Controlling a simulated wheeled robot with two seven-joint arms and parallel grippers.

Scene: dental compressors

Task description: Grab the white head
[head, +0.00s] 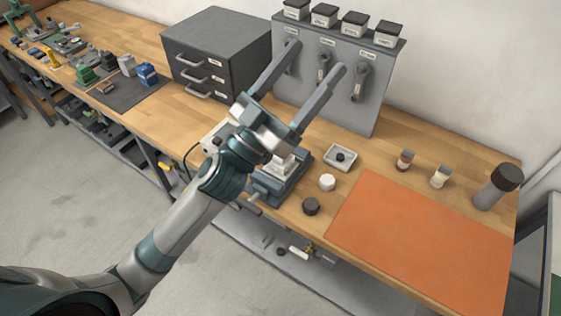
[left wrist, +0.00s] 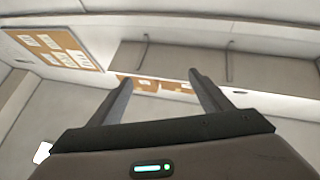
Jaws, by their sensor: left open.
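A small white round piece (head: 327,182), which may be the white head, stands on the wooden bench. A dark round piece (head: 311,206) of similar size sits just in front of it. My left gripper (head: 318,56) is raised above the bench with its two long fingers spread, pointing up and right before the grey panel. It is empty and well away from the white piece. In the left wrist view the open fingers (left wrist: 160,78) point at the wall and a shelf. My right gripper is not in view.
A blue-grey device (head: 267,187) is partly hidden under my left wrist. A small tray (head: 340,158) with a dark knob lies behind the white piece. Grey drawers (head: 215,50) and the grey panel (head: 345,107) stand behind. The orange mat (head: 425,240) is clear.

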